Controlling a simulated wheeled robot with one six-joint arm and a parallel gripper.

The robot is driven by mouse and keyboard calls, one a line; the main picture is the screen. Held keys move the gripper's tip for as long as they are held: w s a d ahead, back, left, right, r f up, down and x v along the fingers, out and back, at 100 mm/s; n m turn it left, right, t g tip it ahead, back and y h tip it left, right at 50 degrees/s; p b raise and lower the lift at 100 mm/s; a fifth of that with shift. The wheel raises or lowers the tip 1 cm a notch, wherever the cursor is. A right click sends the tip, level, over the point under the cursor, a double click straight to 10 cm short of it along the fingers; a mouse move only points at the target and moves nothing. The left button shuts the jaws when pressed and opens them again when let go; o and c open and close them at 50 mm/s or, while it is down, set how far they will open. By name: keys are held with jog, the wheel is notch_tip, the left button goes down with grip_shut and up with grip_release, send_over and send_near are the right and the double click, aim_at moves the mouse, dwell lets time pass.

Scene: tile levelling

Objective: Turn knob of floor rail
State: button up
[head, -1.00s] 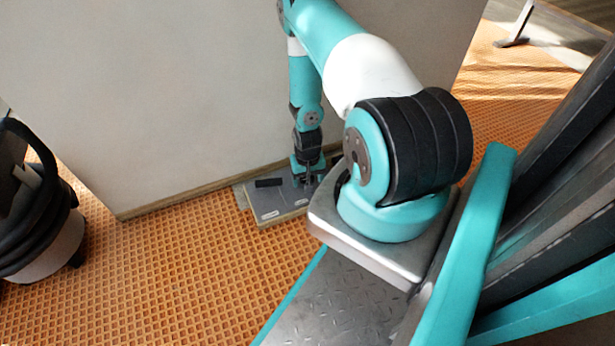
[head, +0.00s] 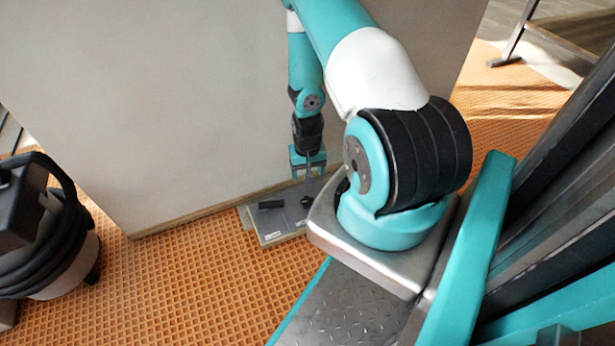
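The floor rail (head: 277,220) is a flat grey plate device on the orange floor at the foot of the wall, right of the picture's middle-left. A black handle-like bar (head: 271,204) lies on its left part. A dark knob (head: 306,202) shows at its right part, beneath my gripper. My gripper (head: 308,172) is teal and points straight down, above the knob and apart from the plate. A thin dark piece shows below its body, and I cannot tell whether it is a finger or part of the rail. The opening between the fingers is too small to judge.
A pale wall panel (head: 170,95) stands right behind the rail. A black and white vacuum cleaner (head: 50,230) stands at the left. The orange waffle floor (head: 190,285) is clear between them. A dark-legged stand (head: 515,40) is at the top right.

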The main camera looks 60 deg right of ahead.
notch_tip(320, 180, up, 2)
jog(key=shift+r+p, duration=0.25)
jog(key=shift+p, duration=0.05)
dwell(0.5)
